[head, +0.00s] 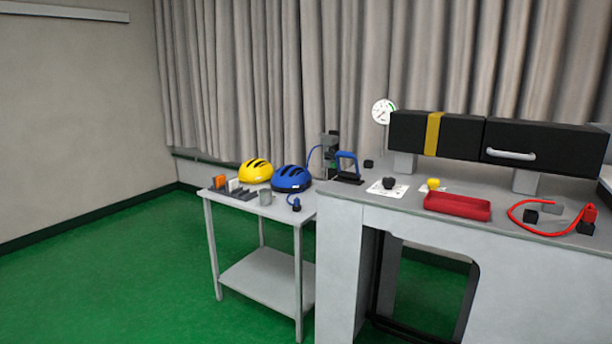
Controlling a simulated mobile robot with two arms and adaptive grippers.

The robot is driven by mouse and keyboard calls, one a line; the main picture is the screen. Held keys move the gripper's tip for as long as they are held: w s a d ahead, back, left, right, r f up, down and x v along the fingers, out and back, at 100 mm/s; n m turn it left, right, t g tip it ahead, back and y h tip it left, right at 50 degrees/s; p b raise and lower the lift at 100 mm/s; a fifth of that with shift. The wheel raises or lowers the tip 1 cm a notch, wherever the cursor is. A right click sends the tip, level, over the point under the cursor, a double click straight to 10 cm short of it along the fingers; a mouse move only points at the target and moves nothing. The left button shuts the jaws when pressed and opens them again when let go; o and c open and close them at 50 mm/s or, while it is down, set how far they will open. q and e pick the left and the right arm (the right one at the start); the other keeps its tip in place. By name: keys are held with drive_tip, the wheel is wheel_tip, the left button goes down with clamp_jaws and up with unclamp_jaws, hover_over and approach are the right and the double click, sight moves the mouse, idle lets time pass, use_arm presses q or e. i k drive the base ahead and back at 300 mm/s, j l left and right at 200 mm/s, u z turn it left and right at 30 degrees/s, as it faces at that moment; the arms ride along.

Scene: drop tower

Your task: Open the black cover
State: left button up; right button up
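A long black box-shaped housing rests on pale blocks at the back of the grey bench. Its right part, which looks like the black cover (548,146), has a silver bar handle (510,154) on its front face. It appears closed. A yellow band (433,134) crosses the left part of the housing (465,138). The right end of the cover runs close to the picture's right edge. Neither of my grippers shows in the head view.
The grey bench (350,188) carries a red tray (457,206), a red cable (520,221) with black blocks, and small black and yellow pieces. A side table (268,275) holds a yellow helmet (256,171) and a blue helmet (291,179). Green floor (120,270) at left is clear.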

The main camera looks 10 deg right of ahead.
sight(570, 148)
drive_tip(key=z, duration=1.4)
